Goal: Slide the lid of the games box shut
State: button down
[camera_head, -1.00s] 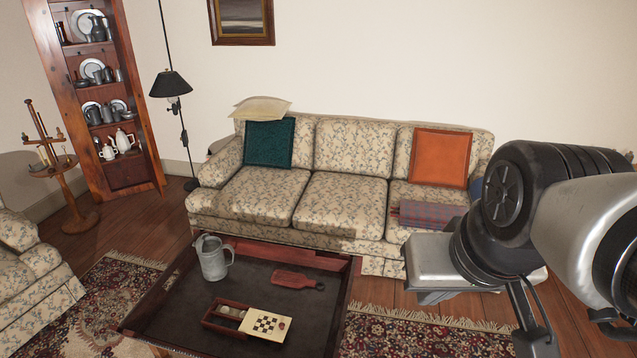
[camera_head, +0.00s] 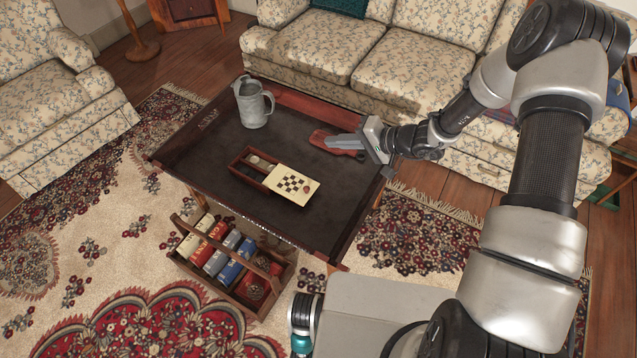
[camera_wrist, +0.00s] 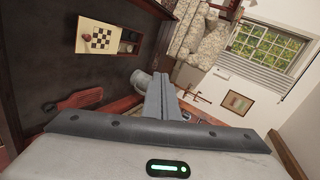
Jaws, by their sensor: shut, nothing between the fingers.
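The games box (camera_head: 252,172) is a small dark red wooden box on the dark coffee table. Its pale lid (camera_head: 291,184), with a checkerboard and a small reddish-brown mark or piece on it, sticks out past the box's right end, leaving the left part open with pale contents showing. In the wrist view the lid (camera_wrist: 97,37) and the box (camera_wrist: 130,42) are at the upper left. My gripper (camera_head: 330,141) is shut and empty, above the table's right part, to the right of and beyond the lid, apart from it. Its fingers also show in the wrist view (camera_wrist: 160,84).
A pewter jug (camera_head: 253,104) stands at the table's far left. A red paddle-shaped board (camera_head: 322,138) lies by my gripper, partly hidden. The coffee table (camera_head: 215,128) is bare in front of the lid. A basket (camera_head: 190,262) with several boxes stands on the rug below. A sofa stands behind.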

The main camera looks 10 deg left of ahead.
notch_tip(320, 180, down, 14)
jog(key=m+t+b, duration=0.2)
jog(key=m, duration=0.1)
jog(key=m+t+h+b, duration=0.1)
jog(key=m+h, duration=0.1)
jog(key=m, duration=0.1)
send_near(309, 191)
jog(key=b+x, duration=0.1)
jog(key=x, duration=0.1)
jog(key=b+x, duration=0.2)
jog(key=x, duration=0.1)
jog(key=shift+f, duration=0.4)
jog(key=shift+w+a, duration=0.15)
jog(key=shift+a, duration=0.15)
jog(key=shift+w+f+b, duration=0.1)
jog(key=shift+b, duration=0.25)
